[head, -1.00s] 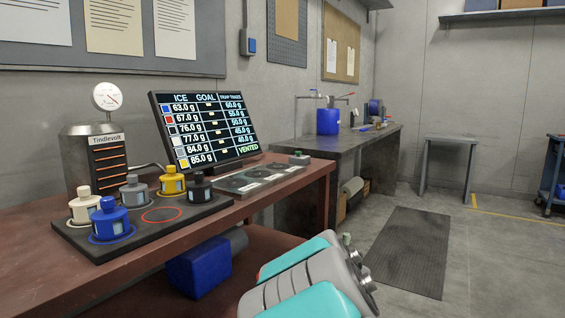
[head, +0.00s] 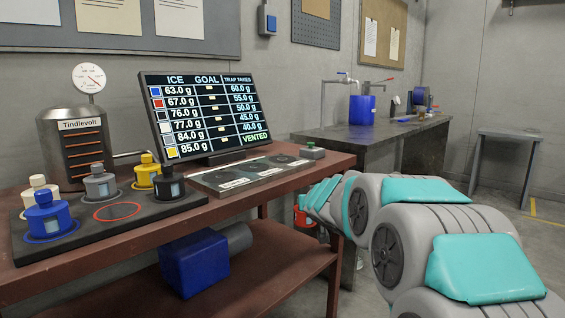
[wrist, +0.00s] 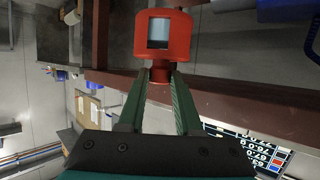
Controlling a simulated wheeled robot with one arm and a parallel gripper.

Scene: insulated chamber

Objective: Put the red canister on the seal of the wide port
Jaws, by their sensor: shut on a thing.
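The red canister (wrist: 182,38) has a pale window in its side; in the wrist view its narrow neck (wrist: 161,72) is between the two green fingers of my gripper (wrist: 160,78), which is shut on it. In the head view, part of the red canister (head: 303,217) shows beside the bench's right end, below the top, mostly hidden by my arm. A grey plate with round dark ports (head: 258,172) lies on the bench top in front of the screen. The ports look empty. I cannot tell from their labels which is the wide port.
A black rack (head: 85,232) holds blue, white, grey, yellow and black canisters; its red-ringed spot (head: 117,211) is empty. The screen (head: 205,115) stands behind the plate. A blue box (head: 193,268) sits below.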

